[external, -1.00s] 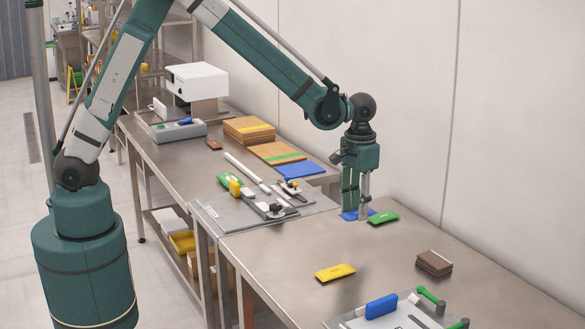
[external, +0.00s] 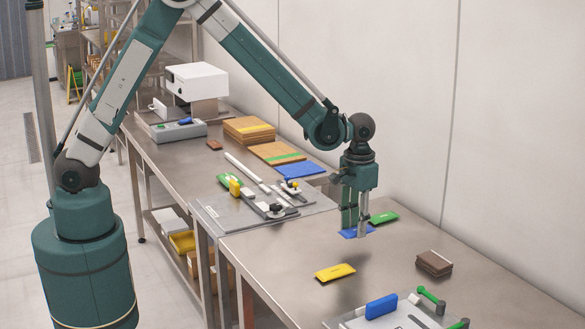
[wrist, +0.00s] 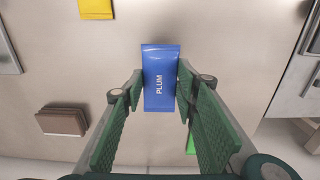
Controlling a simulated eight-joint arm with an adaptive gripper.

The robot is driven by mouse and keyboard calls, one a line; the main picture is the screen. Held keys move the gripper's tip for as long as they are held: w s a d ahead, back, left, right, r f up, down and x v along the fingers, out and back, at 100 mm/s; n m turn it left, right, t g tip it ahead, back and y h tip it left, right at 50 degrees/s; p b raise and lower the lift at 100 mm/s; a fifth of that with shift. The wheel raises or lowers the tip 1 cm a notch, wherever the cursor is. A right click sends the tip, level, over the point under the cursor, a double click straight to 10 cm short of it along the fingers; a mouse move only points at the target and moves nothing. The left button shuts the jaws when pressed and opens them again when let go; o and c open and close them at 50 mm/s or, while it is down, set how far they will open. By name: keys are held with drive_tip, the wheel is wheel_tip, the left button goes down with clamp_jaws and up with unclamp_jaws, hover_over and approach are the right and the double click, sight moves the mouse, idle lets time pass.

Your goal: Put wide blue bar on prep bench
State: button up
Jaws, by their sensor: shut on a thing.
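A blue bar marked PLUM (wrist: 160,65) is between the fingertips of my gripper (wrist: 160,88) in the wrist view, with a finger against each long side. My gripper (external: 356,231) is shut on it. In the external view the bar (external: 350,233) shows as a small blue patch at the fingertips, partly hidden by them. It is over the near steel bench (external: 290,255); its exact height above the top is hard to tell. A second blue block (external: 381,306) stands on the fixture at the bench's front.
A green packet (external: 384,217) lies close beside my gripper. A yellow packet (external: 335,272) and a brown stack (external: 434,263) lie on the same bench. A grey plate with tools (external: 262,209) is to the left. Bare steel lies between them.

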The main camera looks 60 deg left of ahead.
sight(355, 230)
drive_tip(key=shift+f, duration=0.25)
drive_tip(key=shift+f, duration=1.85)
drive_tip(key=shift+f+b, duration=0.2)
drive_tip(key=shift+b, duration=0.15)
drive_tip(key=o, duration=0.9)
drive_tip(key=shift+r, duration=0.15)
wheel_tip(355, 230, up, 12)
drive_tip(key=shift+r+p, duration=0.1)
drive_tip(key=shift+p, duration=0.6)
drive_tip(key=shift+a, duration=0.1)
